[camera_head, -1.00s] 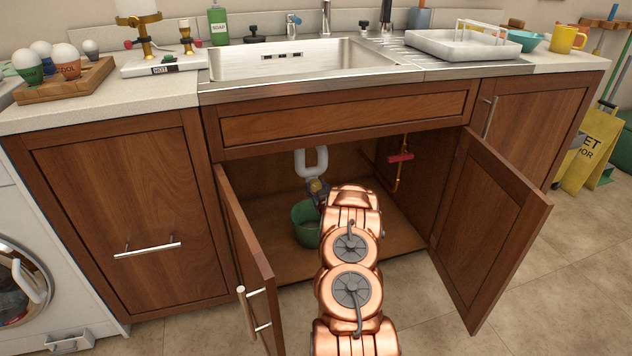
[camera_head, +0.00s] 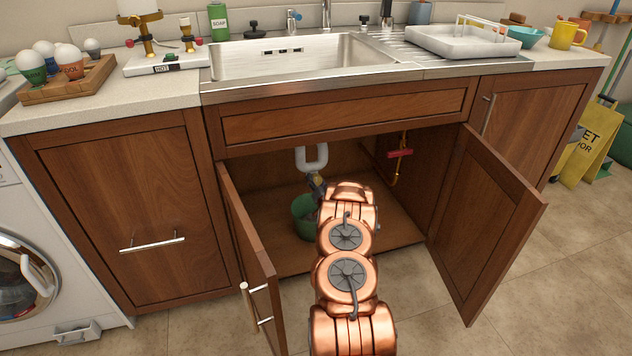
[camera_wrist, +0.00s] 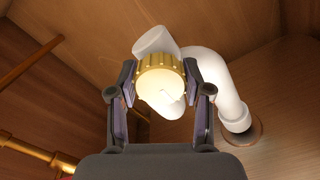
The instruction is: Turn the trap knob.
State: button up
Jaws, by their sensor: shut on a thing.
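The trap knob is a ribbed brass-coloured ring (camera_wrist: 160,72) on the white drain trap. In the wrist view it sits between the two fingers of my gripper (camera_wrist: 160,90), one finger on each side. My gripper is shut on the knob. The white trap pipe (camera_wrist: 228,92) curves to the right of the knob and meets the cabinet wall. In the head view the white trap (camera_head: 312,158) hangs under the sink, inside the open cabinet. There my arm hides most of my gripper and the knob.
A green bucket (camera_head: 304,217) stands on the cabinet floor below the trap. The left door (camera_head: 249,260) and right door (camera_head: 487,225) stand open on either side of my arm. A red-handled valve (camera_head: 399,153) on a brass pipe is at the right inside the cabinet.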

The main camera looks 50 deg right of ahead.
dwell(0.3)
jog(key=o, duration=1.2)
jog(key=shift+c, duration=0.2)
jog(key=v, duration=1.2)
jog(key=shift+s, duration=0.1)
